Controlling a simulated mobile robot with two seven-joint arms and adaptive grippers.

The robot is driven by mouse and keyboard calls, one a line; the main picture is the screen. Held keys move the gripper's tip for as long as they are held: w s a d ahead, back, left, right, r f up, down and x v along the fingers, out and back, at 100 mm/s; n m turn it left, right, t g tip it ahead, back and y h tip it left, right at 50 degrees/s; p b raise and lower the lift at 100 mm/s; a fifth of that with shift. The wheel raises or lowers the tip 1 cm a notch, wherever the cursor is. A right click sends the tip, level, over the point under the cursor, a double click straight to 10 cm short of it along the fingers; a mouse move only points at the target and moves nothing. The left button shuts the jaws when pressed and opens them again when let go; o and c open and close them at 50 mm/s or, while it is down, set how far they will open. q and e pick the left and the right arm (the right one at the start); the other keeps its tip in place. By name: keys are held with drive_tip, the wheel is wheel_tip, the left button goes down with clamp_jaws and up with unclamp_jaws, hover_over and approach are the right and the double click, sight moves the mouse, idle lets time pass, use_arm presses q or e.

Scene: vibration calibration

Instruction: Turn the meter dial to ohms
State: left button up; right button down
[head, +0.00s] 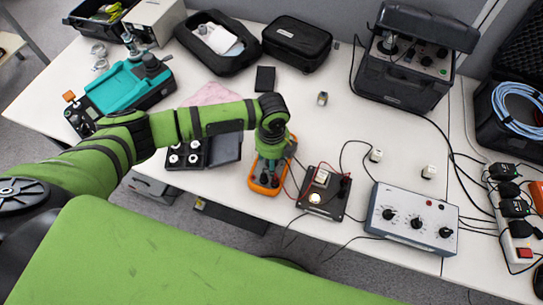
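The meter (264,190) is a handheld unit with an orange rim and dark lower face, lying near the front edge of the white table in the head view. My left arm comes in from the left, and its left gripper (270,166) points down over the meter's upper part. The gripper and wrist cover the meter's dial and display, so the dial setting is hidden. The fingers are too small and too covered to tell if they are open, or if they touch the dial. My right gripper is not in view.
Right of the meter are a black plate (330,207) with wires and a grey control box (412,217) with knobs. A black case (400,80) stands behind. A teal device (125,88) and open black case (215,60) sit left. Table space behind the meter is fairly clear.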

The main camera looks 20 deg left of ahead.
use_arm(q)
drive_tip(key=shift+w+r, duration=0.1)
drive_tip(key=shift+a+r, duration=0.1)
drive_tip(key=shift+r, duration=0.15)
wheel_tip(320, 180, up, 11)
drive_tip(key=shift+r, duration=0.2)
idle(0.6)
